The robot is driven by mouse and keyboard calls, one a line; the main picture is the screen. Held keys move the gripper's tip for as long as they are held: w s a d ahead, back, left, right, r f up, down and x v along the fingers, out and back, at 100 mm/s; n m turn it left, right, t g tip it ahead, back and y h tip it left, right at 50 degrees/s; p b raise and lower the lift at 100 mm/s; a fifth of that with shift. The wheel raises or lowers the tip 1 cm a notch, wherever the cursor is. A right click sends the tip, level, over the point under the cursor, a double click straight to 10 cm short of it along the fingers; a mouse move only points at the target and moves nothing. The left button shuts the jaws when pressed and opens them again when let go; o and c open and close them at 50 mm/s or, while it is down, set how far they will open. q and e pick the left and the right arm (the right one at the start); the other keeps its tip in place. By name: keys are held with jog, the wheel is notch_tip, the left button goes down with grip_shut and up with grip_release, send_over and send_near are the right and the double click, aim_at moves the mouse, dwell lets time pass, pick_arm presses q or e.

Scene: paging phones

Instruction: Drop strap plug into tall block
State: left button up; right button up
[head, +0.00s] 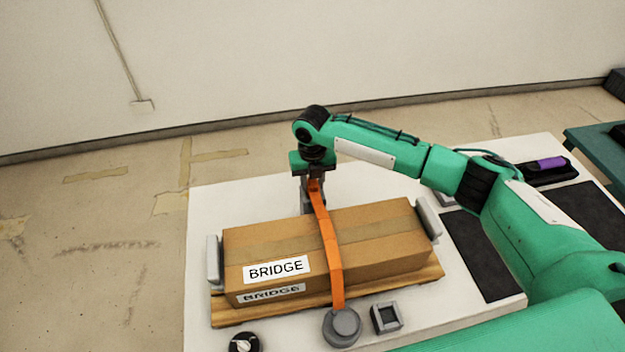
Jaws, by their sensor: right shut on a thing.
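An orange strap (326,232) runs from a grey round reel (342,327) at the front, up over the cardboard box labelled BRIDGE (380,232), to the box's far side. My right gripper (314,180) points down behind the box and is shut on the strap's far end. The plug at that end is mostly hidden by the gripper. A grey upright piece, perhaps the tall block (305,200), shows just below the gripper behind the box. I cannot tell whether the plug touches it. My left gripper is out of view.
The box lies on a wooden board (225,314) between grey end stops (213,262) on a white table (205,200). A grey square socket block (374,320) and a black knob (246,343) stand in front. A dark mat (480,255) lies at right. The table's left side is clear.

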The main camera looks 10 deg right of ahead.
aim_at(313, 183)
jog(key=shift+f, duration=0.2)
jog(key=o, duration=0.7)
notch_tip(313, 183, up, 11)
jog(key=p, duration=0.9)
dwell(0.4)
